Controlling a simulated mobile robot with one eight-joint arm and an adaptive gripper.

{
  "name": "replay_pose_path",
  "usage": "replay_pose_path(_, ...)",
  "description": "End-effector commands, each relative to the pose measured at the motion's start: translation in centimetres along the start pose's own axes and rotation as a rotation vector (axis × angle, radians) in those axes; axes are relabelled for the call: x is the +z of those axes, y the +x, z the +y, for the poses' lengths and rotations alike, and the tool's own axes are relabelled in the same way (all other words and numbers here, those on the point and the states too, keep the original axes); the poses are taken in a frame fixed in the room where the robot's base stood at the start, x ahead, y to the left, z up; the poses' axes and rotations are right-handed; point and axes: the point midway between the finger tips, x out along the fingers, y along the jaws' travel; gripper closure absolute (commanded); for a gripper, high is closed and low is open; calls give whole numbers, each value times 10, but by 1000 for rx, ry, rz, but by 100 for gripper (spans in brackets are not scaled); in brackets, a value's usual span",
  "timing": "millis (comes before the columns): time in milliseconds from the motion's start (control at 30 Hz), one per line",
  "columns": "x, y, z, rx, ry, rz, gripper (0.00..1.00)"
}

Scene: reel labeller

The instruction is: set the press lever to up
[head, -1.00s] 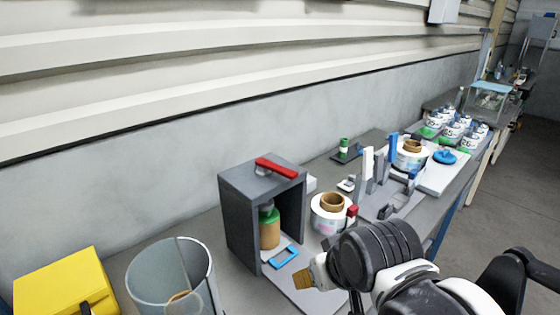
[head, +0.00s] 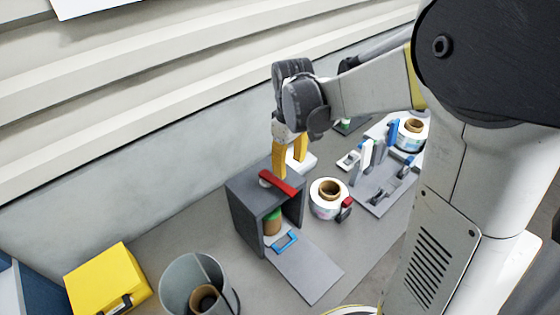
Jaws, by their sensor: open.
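A grey open-fronted press box (head: 245,212) stands on the bench, with a red lever (head: 277,183) on its top. The lever looks low, lying nearly flat along the top. My gripper (head: 290,166) is above the box's back edge, yellow fingers pointing down and apart. The fingers are just behind the lever in the picture; I cannot tell whether they touch it. Nothing shows between them. Inside the box, a brown jar with a green top (head: 272,222) is partly hidden. A blue handle (head: 285,240) lies at the box's front opening.
A label reel (head: 324,207) stands right of the box, with a red-tipped part beside it. A grey fixture (head: 378,190) and another reel (head: 411,136) are farther right. A grey bin (head: 190,278) and yellow case (head: 106,278) stand at front left. The wall is close behind.

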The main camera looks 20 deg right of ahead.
Motion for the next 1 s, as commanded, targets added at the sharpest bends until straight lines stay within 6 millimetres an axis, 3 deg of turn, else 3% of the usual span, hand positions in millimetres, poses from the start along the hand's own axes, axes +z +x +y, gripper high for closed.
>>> replay_pose_path(500,-1,91,0,1,2,2,50)
replay_pose_path(700,0,102,0,1,2,2,50)
replay_pose_path(933,0,102,0,1,2,2,50)
replay_pose_path(1000,0,102,0,1,2,2,70)
